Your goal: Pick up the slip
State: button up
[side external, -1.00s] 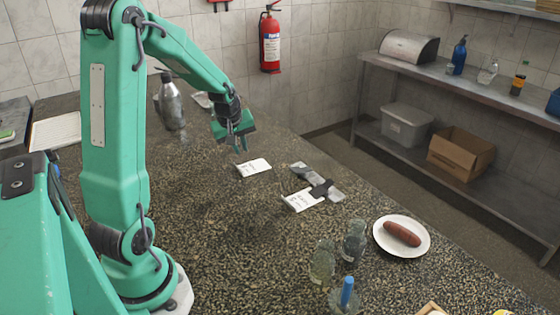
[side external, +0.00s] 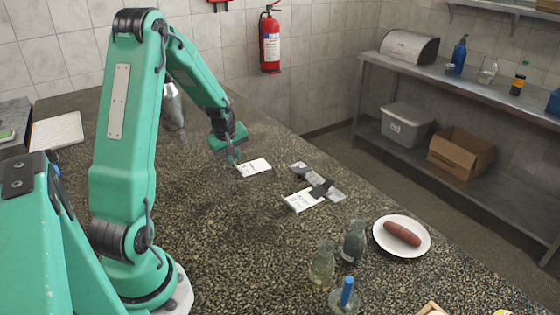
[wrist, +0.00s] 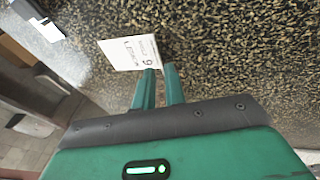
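A white slip (side external: 256,167) with printed text lies on the speckled counter (side external: 200,215), just right of my gripper (side external: 234,160) in the side view. In the wrist view the slip (wrist: 132,52) lies just ahead of my gripper (wrist: 159,71), its near corner by the left fingertip. The two fingers are a little apart with a narrow gap and nothing clearly between them. I cannot tell whether a finger touches the slip. A second white slip (side external: 299,202) lies farther right, beside a grey strip (side external: 327,185) with dark parts.
A metal bottle (side external: 173,107) stands behind my arm. The counter's far edge runs beyond the slips. The middle of the counter is clear.

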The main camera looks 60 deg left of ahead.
aim_at(238, 174)
jog(key=shift+f, duration=0.15)
jog(key=shift+x, duration=2.5)
jog(key=shift+w+a, duration=0.1)
jog(key=shift+w, duration=0.05)
grip_shut()
